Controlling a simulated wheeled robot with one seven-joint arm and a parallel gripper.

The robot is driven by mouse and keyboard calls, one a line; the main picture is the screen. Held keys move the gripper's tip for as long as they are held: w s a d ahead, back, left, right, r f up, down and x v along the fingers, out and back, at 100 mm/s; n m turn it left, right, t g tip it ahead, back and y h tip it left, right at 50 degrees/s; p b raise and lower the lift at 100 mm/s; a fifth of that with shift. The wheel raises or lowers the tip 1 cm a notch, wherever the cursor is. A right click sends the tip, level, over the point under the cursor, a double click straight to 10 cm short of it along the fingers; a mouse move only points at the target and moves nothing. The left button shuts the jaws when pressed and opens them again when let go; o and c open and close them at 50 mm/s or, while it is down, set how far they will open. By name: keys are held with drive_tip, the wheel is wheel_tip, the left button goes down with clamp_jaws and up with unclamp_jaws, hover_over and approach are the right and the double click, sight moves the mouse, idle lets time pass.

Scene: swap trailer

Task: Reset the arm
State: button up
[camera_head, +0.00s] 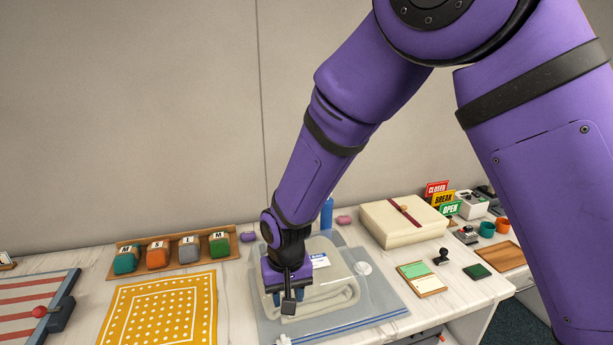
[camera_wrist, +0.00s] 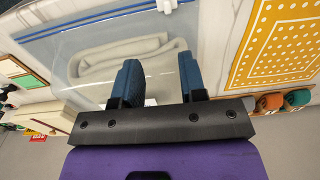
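My purple arm reaches down from the upper right in the head view. My gripper (camera_head: 288,297) is over a clear plastic bag (camera_head: 385,312) with a folded pale cloth (camera_head: 345,290) in it. In the wrist view my gripper (camera_wrist: 160,80) shows two blue fingers set apart, with nothing held between them. The folded cloth (camera_wrist: 120,55) and the bag (camera_wrist: 70,40) lie past the fingertips. I cannot tell from the head view how high the fingers are above the bag.
A cream box (camera_head: 400,222), a small board (camera_head: 420,279), a stamp (camera_head: 441,257) and signs (camera_head: 443,198) stand right. A blue bottle (camera_head: 327,212) is behind the arm.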

drive_tip(key=d+r+m+t+y, duration=0.1)
drive_tip(key=d+r+m+t, duration=0.1)
drive_tip(key=d+r, duration=1.8)
drive_tip(key=s+d+r+t, duration=0.1)
drive_tip(key=s+d+r, duration=0.4)
drive_tip(key=s+d, duration=0.2)
drive_tip(key=s+d+r+m+t+h, duration=0.1)
drive_tip(key=s+d+r+t, duration=0.1)
drive_tip(key=s+d+r, duration=0.3)
drive_tip(key=s+d, duration=0.3)
drive_tip(key=s, duration=0.3)
drive_tip(key=shift+d, duration=0.25)
